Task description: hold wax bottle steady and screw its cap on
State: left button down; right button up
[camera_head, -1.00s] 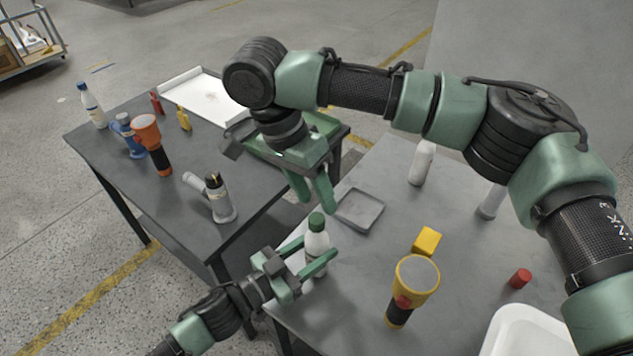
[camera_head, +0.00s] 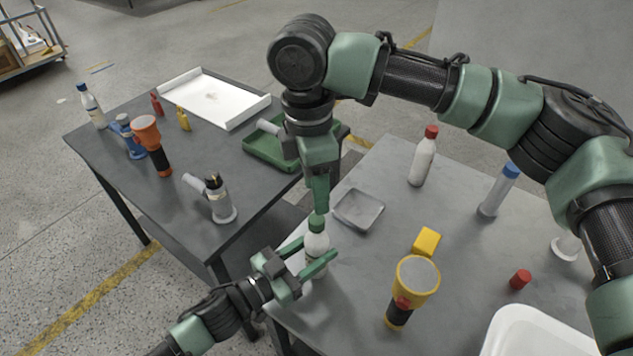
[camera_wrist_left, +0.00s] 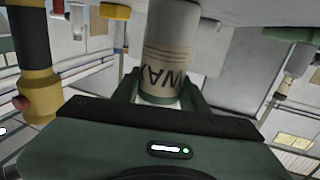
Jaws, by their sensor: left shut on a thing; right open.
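The wax bottle (camera_head: 316,245), white with a green cap (camera_head: 317,223) on its top, stands upright at the left edge of the right-hand table. In the left wrist view the bottle (camera_wrist_left: 170,40) shows its WAX label upside down. My left gripper (camera_head: 315,262) is shut on the bottle's body, one finger on each side. My right gripper (camera_head: 319,202) is open and points straight down right over the cap. Its fingertips overlap the cap's top in the picture; whether they touch it I cannot tell.
A grey tray (camera_head: 358,209) lies right of the bottle. A yellow block (camera_head: 427,241), a yellow flashlight (camera_head: 414,281), a loose red cap (camera_head: 520,279), a red-capped bottle (camera_head: 422,163) and a blue-capped bottle (camera_head: 497,192) stand farther right. The left table (camera_head: 190,235) holds several items.

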aim_at(317, 219)
jog(key=n, duration=0.4)
jog(key=shift+r, duration=0.2)
jog(key=n, duration=0.3)
jog(key=shift+r+n+y, duration=0.15)
jog(key=shift+n+y, duration=0.15)
jog(key=shift+y, duration=0.1)
jog(key=shift+f, duration=4)
jog(key=shift+d, duration=0.1)
jog(key=shift+c, duration=0.4)
